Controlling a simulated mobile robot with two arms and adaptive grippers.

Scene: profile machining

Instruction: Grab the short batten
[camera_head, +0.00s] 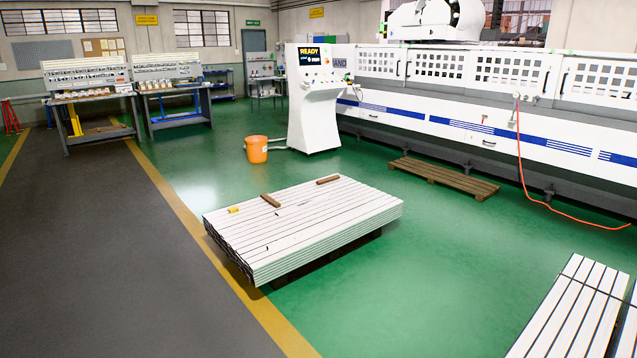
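Two brown wooden battens lie on a stack of white profiles (330,214) in the middle of the floor. One batten (270,200) lies toward the left of the stack's top. The other batten (328,180) lies near the stack's back edge. They look close in length, and I cannot tell for sure which is the short one. Neither of my grippers is in view.
A small yellow object (233,210) lies on the stack's left end. An orange bucket (255,149), a white control console (316,105) and a wooden pallet (443,178) stand behind. More profiles (570,310) lie at lower right. Green floor around the stack is clear.

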